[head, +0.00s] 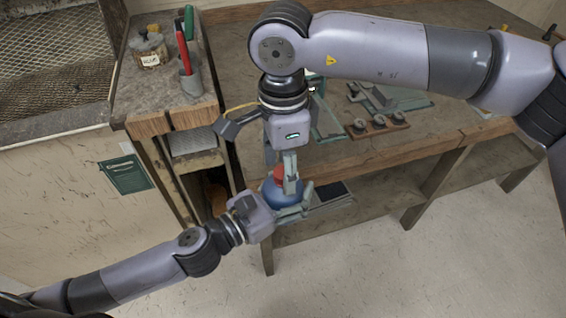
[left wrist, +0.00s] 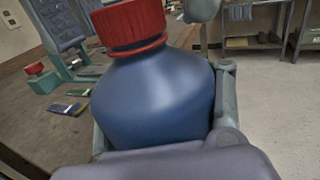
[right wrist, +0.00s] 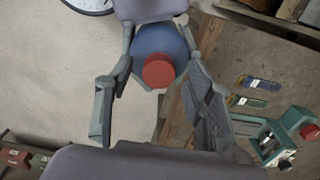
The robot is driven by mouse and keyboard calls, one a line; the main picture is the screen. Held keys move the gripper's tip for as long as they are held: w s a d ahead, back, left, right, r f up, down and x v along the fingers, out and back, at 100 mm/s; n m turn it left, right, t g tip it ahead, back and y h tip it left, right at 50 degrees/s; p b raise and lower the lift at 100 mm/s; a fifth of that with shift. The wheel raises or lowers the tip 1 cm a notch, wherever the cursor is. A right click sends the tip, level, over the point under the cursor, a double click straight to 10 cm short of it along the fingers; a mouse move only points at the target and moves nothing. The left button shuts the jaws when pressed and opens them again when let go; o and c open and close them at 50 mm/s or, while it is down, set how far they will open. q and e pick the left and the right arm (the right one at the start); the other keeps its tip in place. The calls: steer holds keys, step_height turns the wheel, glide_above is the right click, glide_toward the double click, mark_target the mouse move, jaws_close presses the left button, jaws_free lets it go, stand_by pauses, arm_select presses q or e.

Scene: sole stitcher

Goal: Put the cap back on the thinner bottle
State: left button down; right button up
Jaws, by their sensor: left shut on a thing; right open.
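The thinner bottle (head: 270,192) is round and blue, and my left gripper (head: 290,205) is shut on its body, holding it in the air in front of the bench. In the left wrist view the bottle (left wrist: 155,105) fills the middle between the fingers. The red cap (left wrist: 130,24) sits on its neck; I cannot tell how tightly. My right gripper (head: 281,172) comes from above and is open, with its fingers on either side of the cap. In the right wrist view the cap (right wrist: 159,71) shows between the spread fingers, apparently touching neither.
The wooden bench (head: 330,155) stands just behind the grippers. A teal machine with a red knob (right wrist: 308,130) is on it. A wooden block with several round parts (head: 378,125) lies on the bench. The floor in front is clear.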

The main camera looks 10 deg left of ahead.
steer(key=shift+r, duration=0.1)
step_height(320, 180, up, 12)
stand_by(0.4)
stand_by(0.5)
